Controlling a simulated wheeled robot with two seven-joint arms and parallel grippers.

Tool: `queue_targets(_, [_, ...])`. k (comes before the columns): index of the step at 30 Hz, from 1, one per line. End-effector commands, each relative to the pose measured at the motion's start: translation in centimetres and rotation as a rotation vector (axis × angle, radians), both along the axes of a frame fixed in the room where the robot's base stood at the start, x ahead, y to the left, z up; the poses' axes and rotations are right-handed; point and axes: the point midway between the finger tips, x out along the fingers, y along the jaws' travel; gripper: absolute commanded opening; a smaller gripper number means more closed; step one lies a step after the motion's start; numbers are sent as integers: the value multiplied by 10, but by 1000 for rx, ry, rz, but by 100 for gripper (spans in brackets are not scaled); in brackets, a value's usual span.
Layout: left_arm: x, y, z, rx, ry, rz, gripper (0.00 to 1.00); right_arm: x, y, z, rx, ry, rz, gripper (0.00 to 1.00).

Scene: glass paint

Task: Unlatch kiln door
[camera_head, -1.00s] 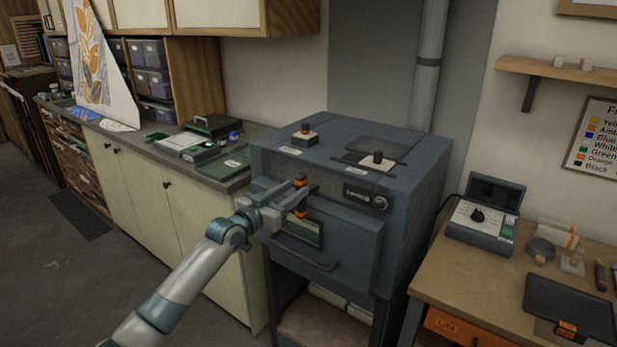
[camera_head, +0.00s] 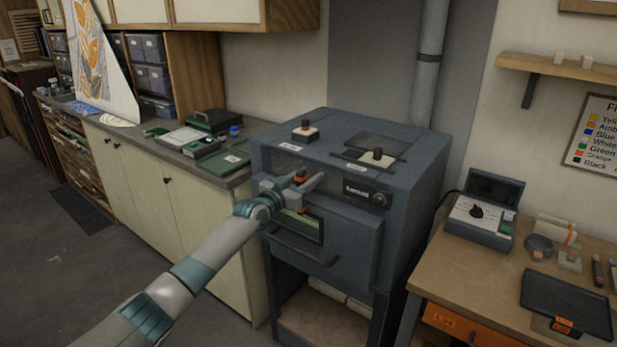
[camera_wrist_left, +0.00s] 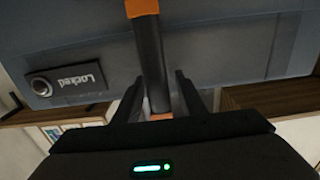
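The kiln (camera_head: 400,225) is a blue-grey box on a stand, with its door facing forward. A gap shows between the shaft and the right-hand finger, so my left gripper (camera_head: 305,184) looks open around the lever. It hides part of the lever. My right gripper is not in view.
A counter (camera_head: 250,135) with boxes adjoins the kiln on the left. On the right, a wooden bench (camera_head: 460,285) holds a control box (camera_head: 480,225) and a dark tray (camera_head: 567,300). Two knobs stand on the kiln's top.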

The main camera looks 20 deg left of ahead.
Motion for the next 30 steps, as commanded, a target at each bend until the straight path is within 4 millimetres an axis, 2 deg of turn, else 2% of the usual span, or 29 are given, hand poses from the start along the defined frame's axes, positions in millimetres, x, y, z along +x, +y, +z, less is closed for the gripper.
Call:
queue_targets(1, [0,0,0,0,0,0,38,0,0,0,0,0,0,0])
queue_targets(2, [0,0,0,0,0,0,33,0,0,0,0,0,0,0])
queue_targets(6, [0,0,0,0,0,0,0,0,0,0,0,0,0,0])
queue_targets(20, [-1,-1,-1,41,-16,0,0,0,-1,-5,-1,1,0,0])
queue_targets(30, [-2,-7,-3,224,-83,1,0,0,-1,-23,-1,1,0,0])
